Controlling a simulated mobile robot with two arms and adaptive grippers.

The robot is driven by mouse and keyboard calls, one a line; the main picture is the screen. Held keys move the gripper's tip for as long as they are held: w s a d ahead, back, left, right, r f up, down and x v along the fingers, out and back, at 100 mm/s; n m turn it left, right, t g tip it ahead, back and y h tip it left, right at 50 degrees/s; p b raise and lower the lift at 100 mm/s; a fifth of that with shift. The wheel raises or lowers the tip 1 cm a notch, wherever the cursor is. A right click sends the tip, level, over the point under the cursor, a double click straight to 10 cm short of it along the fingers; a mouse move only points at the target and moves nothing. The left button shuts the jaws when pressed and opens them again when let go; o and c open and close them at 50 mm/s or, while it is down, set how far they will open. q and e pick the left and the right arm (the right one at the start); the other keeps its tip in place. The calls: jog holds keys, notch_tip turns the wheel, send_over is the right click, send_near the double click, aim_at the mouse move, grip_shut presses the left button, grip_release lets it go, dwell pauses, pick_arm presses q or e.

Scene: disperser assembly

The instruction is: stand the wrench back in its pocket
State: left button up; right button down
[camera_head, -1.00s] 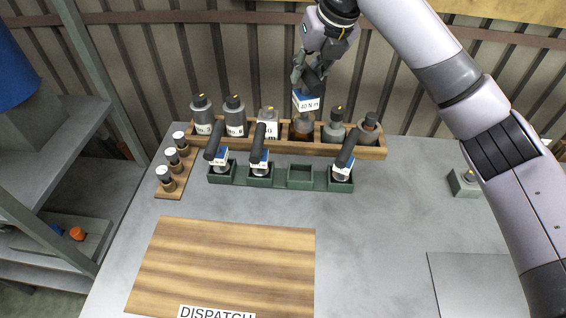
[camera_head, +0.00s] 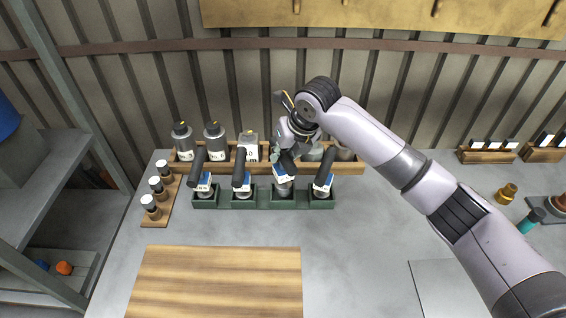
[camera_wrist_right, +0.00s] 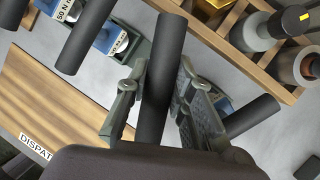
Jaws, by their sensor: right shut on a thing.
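The wrench (camera_head: 284,175) has a black handle, a blue-and-white label and a grey lower end. My right gripper (camera_head: 288,155) is shut on its handle, which shows between the fingers in the right wrist view (camera_wrist_right: 163,75). The wrench is roughly upright, its lower end at the third pocket from the left of the green rack (camera_head: 262,204). I cannot tell whether it rests on the pocket floor. Similar wrenches stand tilted in the other pockets: one at far left (camera_head: 203,180), one beside it (camera_head: 242,182), one at right (camera_head: 322,182). My left gripper is not in view.
A wooden rack of bottles (camera_head: 225,167) stands right behind the green rack. A small wooden holder with capped vials (camera_head: 150,210) is at left. A wooden dispatch board (camera_head: 220,280) lies in front.

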notch_tip(320, 180, down, 3)
jog(key=shift+a+f+p, duration=0.1)
jog(key=shift+f+p, duration=0.1)
jog(key=shift+p, duration=0.15)
jog(key=shift+f, duration=0.1)
jog(key=c, duration=1.8)
grip_release()
jog(key=shift+f, duration=0.15)
jog(key=shift+c, duration=0.2)
jog(key=o, duration=0.4)
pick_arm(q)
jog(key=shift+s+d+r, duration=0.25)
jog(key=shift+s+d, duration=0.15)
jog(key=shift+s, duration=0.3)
pick_arm(e)
jog(key=shift+o, duration=0.2)
jog(key=shift+r, duration=0.3)
pick_arm(q)
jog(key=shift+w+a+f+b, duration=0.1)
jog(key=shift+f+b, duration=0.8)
jog(key=shift+b, duration=0.1)
pick_arm(e)
jog(key=v, duration=1.1)
jog(key=shift+r, duration=0.3)
